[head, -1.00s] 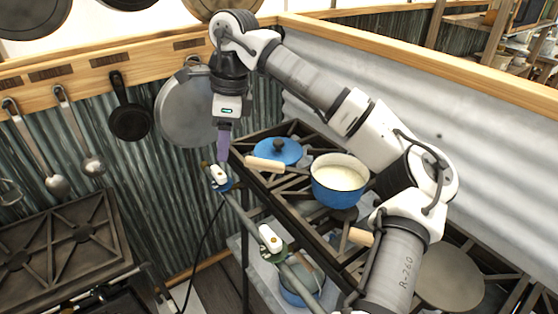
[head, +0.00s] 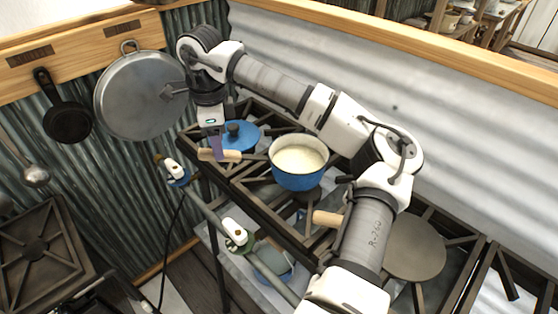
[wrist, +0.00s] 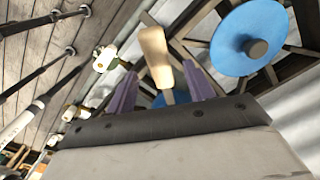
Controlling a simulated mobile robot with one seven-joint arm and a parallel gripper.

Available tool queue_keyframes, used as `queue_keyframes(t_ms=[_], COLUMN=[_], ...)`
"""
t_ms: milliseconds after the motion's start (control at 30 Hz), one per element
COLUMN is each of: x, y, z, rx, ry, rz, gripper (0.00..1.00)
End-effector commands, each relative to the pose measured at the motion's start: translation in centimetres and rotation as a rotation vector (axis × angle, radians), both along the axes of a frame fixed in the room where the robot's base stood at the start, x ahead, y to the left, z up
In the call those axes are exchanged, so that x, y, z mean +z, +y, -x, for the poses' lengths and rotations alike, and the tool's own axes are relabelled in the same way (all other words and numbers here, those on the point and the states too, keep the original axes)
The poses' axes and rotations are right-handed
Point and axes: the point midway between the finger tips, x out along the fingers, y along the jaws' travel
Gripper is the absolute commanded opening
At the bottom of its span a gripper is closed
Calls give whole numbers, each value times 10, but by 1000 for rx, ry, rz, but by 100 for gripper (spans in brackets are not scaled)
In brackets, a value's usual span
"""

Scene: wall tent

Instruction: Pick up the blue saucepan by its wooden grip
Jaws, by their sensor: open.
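The blue saucepan (head: 297,178), with pale creamy contents, sits upright on the stove grate. Its wooden grip (head: 232,156) points left toward my gripper (head: 216,148). In the wrist view the wooden grip (wrist: 154,52) appears between the two purple fingers of my gripper (wrist: 158,70), with space on both sides. The fingers are open and hold nothing. I cannot tell whether they reach down around the grip or are still above it. Most of the pan is hidden behind the gripper body in the wrist view.
A blue lid (head: 241,136) lies on the grate close behind the gripper; it also shows in the wrist view (wrist: 240,30). Another wooden handle (head: 327,218) and a round griddle (head: 414,248) are to the right. Corrugated wall (head: 400,100) stands behind; stove knobs (head: 236,229) line the front.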

Motion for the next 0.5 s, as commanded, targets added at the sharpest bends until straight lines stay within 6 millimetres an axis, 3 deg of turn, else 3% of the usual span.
queue_keyframes(t_ms=[300,500], x=[-38,-50], y=[-2,-2], z=[2,1], rx=[0,1], ry=[6,1], rz=[-2,-2], gripper=[53,53])
